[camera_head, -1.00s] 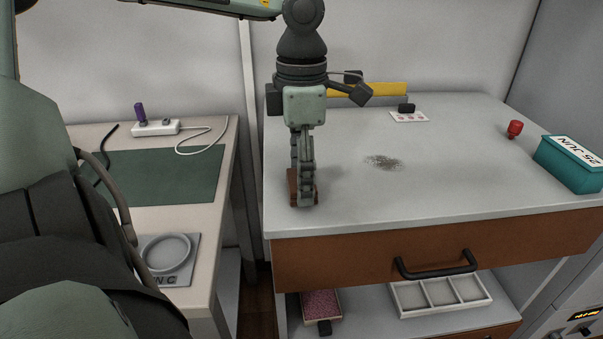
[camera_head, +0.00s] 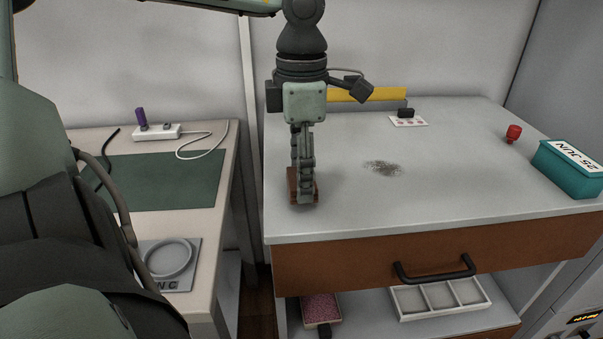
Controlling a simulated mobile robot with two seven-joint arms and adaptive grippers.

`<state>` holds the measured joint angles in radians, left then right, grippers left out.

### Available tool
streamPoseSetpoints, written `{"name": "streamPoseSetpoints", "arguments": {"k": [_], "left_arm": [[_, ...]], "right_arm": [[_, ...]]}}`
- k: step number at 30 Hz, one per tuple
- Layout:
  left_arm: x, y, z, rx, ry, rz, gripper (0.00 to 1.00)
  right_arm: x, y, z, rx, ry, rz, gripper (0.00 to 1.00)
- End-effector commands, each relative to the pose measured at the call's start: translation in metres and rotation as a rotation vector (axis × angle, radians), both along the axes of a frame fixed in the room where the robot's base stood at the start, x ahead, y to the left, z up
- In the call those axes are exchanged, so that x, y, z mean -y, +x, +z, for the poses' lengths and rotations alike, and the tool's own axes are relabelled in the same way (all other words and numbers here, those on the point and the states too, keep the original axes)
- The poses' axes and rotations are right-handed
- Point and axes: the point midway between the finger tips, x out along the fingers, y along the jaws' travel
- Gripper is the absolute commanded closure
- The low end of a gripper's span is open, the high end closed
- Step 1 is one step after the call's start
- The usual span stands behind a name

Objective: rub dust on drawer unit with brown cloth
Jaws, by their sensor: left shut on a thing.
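The drawer unit (camera_head: 440,205) has a light grey top and a brown drawer front with a black handle. A patch of grey dust (camera_head: 382,168) lies near the middle of its top. My left gripper (camera_head: 303,198) points down over the left part of the top, to the left of the dust and apart from it. It is shut on the brown cloth (camera_head: 292,184), which is mostly hidden behind the fingers. I cannot tell whether the cloth touches the top. My right gripper is not in view.
On the top are a teal box (camera_head: 567,171) at right, a red stamp (camera_head: 513,133), a card with a black object (camera_head: 408,121) and a yellow bar (camera_head: 375,95) at the back. A desk with a green mat (camera_head: 165,180) stands at left. The top around the dust is clear.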

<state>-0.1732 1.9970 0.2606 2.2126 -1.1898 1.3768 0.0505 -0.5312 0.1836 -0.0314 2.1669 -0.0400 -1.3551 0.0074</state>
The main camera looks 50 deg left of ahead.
Motion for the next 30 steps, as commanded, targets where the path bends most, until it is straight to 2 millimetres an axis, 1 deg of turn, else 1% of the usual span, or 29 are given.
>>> {"name": "streamPoseSetpoints", "arguments": {"k": [1,15,26,30], "left_arm": [[0.0,0.0,0.007,0.001,0.0,0.0,0.73],[0.0,0.0,0.044,-0.001,0.001,-0.001,0.73],[0.0,0.0,0.045,-0.001,0.001,-0.001,0.73],[-0.001,0.003,0.046,-0.002,0.002,-0.008,0.73]], "right_arm": [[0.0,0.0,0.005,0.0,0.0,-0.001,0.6],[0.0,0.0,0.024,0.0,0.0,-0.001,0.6],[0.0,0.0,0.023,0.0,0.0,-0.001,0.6],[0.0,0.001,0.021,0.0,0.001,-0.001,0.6]]}}
